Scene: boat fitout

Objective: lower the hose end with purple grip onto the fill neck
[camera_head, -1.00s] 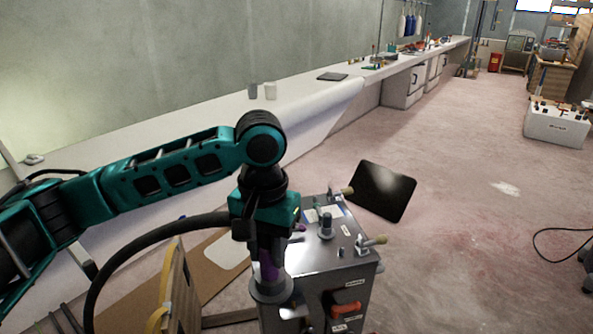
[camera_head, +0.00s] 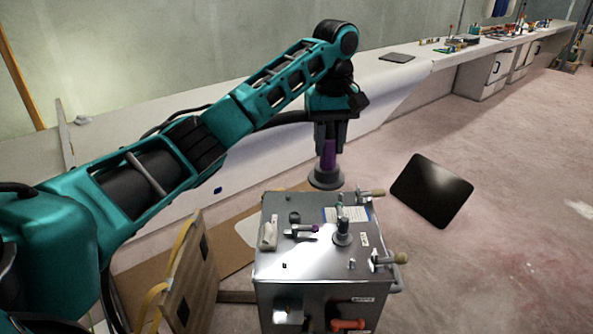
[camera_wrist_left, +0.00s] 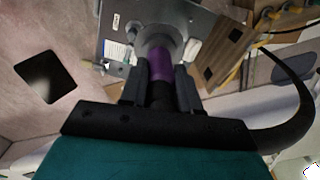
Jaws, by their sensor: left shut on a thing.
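My left gripper (camera_head: 329,133) is shut on the purple grip (camera_head: 328,154) of the hose end, which hangs nearly upright. Its wide grey lower flange (camera_head: 326,179) shows against the back edge of the metal cabinet's top (camera_head: 276,205); the height gap cannot be told. An upright grey neck (camera_head: 343,232), apparently the fill neck, stands on the cabinet top, nearer the camera than the hose end. In the left wrist view, the fingers (camera_wrist_left: 160,85) sit on both sides of the purple grip (camera_wrist_left: 161,65). The flange hides part of the cabinet there. My right gripper is not in view.
A wooden panel (camera_head: 187,280) stands left of the cabinet. A black panel (camera_head: 431,190) is at right. The long white bench (camera_head: 240,125) runs behind.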

